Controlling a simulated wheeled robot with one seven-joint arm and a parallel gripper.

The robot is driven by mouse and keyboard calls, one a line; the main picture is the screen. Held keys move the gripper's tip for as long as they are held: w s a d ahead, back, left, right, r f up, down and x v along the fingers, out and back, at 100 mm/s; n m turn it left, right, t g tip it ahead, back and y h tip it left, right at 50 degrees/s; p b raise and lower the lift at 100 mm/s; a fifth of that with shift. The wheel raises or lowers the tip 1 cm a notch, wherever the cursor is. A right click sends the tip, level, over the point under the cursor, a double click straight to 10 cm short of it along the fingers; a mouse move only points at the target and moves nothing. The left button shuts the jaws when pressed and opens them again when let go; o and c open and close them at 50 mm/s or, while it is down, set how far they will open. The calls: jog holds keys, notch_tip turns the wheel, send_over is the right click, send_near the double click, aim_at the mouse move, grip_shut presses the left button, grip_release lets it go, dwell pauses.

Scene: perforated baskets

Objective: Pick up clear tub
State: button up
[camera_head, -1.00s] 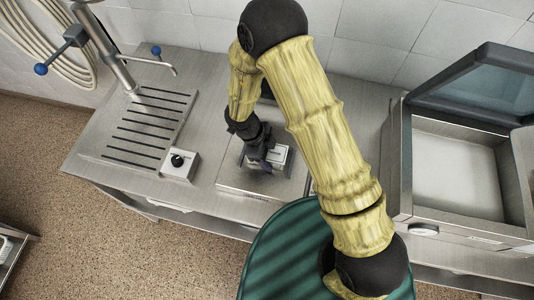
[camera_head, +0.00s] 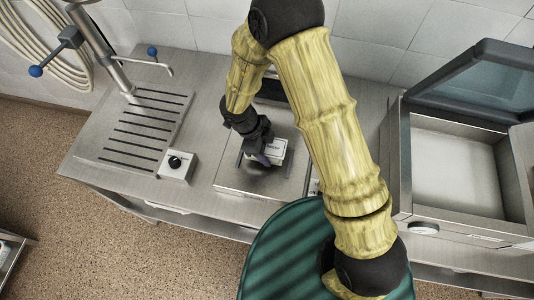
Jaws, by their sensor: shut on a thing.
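A small pale, see-through tub (camera_head: 276,150) with a dark-printed label stands above the square metal plate on the steel counter. My gripper (camera_head: 262,158) comes down on its left side and is shut on it. The fingers and wrist cover the tub's left part. Whether the tub's bottom touches the plate cannot be told from this angle.
The square plate (camera_head: 228,178) has a control box with a black knob (camera_head: 177,166) to its left. A slotted drain area (camera_head: 140,128) and a tap lie further left. An open-lidded steel chamber (camera_head: 455,180) stands at the right.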

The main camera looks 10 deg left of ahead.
aim_at(273, 147)
notch_tip(273, 147, up, 7)
jog(key=shift+b, duration=0.35)
jog(key=shift+f, duration=0.1)
dwell(0.4)
